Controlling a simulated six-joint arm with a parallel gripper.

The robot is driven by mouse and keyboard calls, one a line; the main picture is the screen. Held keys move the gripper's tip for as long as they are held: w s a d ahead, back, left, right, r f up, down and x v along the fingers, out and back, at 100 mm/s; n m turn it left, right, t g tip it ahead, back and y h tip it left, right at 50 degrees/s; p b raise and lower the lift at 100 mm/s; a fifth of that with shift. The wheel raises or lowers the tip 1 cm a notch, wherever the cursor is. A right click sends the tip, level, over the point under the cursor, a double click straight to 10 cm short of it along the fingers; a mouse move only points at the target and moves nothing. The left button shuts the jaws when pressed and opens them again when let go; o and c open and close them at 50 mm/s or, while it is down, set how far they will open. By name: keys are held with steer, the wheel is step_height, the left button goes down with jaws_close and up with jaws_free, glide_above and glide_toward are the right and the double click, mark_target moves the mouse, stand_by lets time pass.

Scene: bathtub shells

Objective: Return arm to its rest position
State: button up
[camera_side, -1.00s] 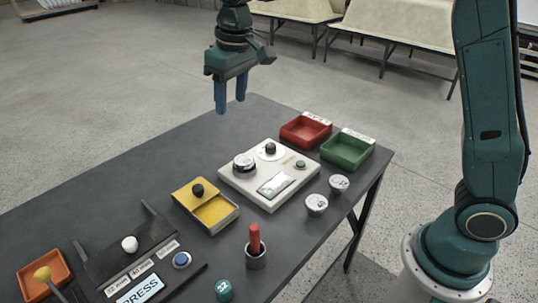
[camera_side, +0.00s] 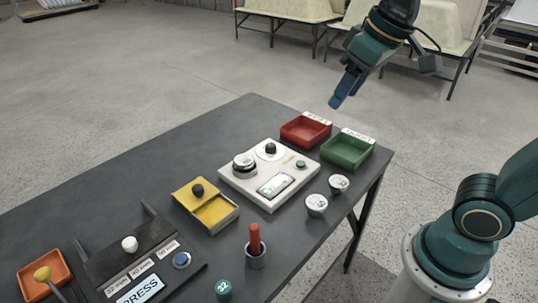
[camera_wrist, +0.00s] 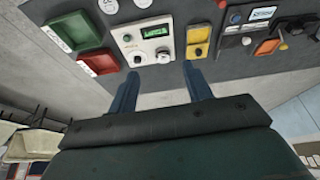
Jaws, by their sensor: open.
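My gripper (camera_side: 342,95) hangs in the air beyond the far right end of the dark table (camera_side: 150,165), above and behind the red and green trays. Its blue fingers point down and to the left in the side view. In the wrist view the two fingers of my gripper (camera_wrist: 158,85) stand apart with nothing between them, so it is open and empty. The tabletop things show past the fingertips in the wrist view, well away from them.
On the table are a red tray (camera_side: 306,131), a green tray (camera_side: 347,152), a white instrument (camera_side: 240,185), a yellow box (camera_side: 206,206), a red-handled tool in a cup (camera_side: 255,247), a press station (camera_side: 140,262) and an orange tray (camera_side: 45,273). Pale shells (camera_side: 290,10) stand on racks behind.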

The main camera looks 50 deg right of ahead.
steer(key=s+d+f+t, duration=0.1)
steer(key=s+f, duration=0.3)
steer(key=s, duration=0.5)
steer(key=shift+d+m, duration=0.3)
steer(key=shift+d, duration=0.15)
steer(key=shift+w, duration=0.1)
steer(key=o, duration=1)
steer(key=shift+w+a+r, duration=0.1)
steer(key=shift+w, duration=0.1)
steer(key=shift+o, duration=0.5)
steer(key=shift+w+a+n, duration=0.15)
steer(key=shift+w+n, duration=0.1)
steer(key=shift+n, duration=0.15)
steer(key=n+g, duration=0.5)
steer(key=n, duration=1.2)
glide_above(254, 227)
step_height(254, 227, down, 8)
steer(key=shift+f, duration=4.9)
